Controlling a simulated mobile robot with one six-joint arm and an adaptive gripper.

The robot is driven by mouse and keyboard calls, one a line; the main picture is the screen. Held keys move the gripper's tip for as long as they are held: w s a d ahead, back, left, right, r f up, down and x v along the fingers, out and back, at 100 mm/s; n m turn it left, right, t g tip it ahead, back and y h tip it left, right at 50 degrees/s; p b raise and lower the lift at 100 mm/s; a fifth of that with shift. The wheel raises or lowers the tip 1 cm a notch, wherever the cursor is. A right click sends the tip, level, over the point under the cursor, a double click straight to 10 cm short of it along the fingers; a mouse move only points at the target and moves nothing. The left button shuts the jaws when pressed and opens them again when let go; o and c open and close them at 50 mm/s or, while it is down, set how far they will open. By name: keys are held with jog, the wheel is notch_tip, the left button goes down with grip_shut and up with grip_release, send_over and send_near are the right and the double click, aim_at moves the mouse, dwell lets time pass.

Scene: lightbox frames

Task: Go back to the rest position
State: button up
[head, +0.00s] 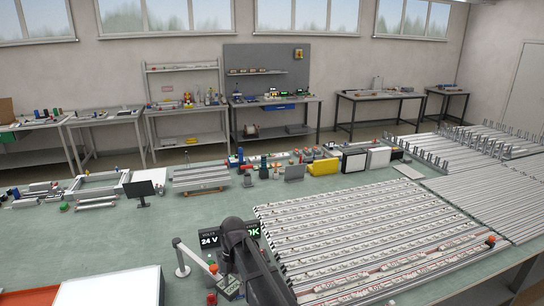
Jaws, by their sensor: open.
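A dark part of my arm (252,262) rises from the bottom edge, just left of the large striped panel. Its rounded top stands in front of a display reading "24 V" (209,239) and "OK" in green. No gripper fingers can be made out, and nothing held by my arm is visible. The bench surface right behind the arm is partly hidden by it.
A lightbox panel (370,236) with rows of strips fills the right of the green bench (110,238). A white lamp arm (186,258) stands left of my arm. A small monitor (141,188) and a row of parts stand farther back. The bench's left middle is clear.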

jog(key=s+d+f+m+t+b, duration=0.1)
jog(key=s+d+f+m+b, duration=0.1)
jog(key=d+m, duration=0.7)
jog(key=s+d+f+m+t+b, duration=0.1)
jog(key=s+d+f+m+b, duration=0.2)
jog(key=d+m, duration=0.7)
jog(key=s+d+f+m+t+b, duration=0.1)
jog(key=s+d+f+m+b, duration=0.2)
jog(key=d+m, duration=0.6)
jog(key=shift+d+f+m+b, duration=0.35)
jog(key=shift+f+b, duration=0.85)
jog(key=shift+f, duration=0.7)
dwell(2.5)
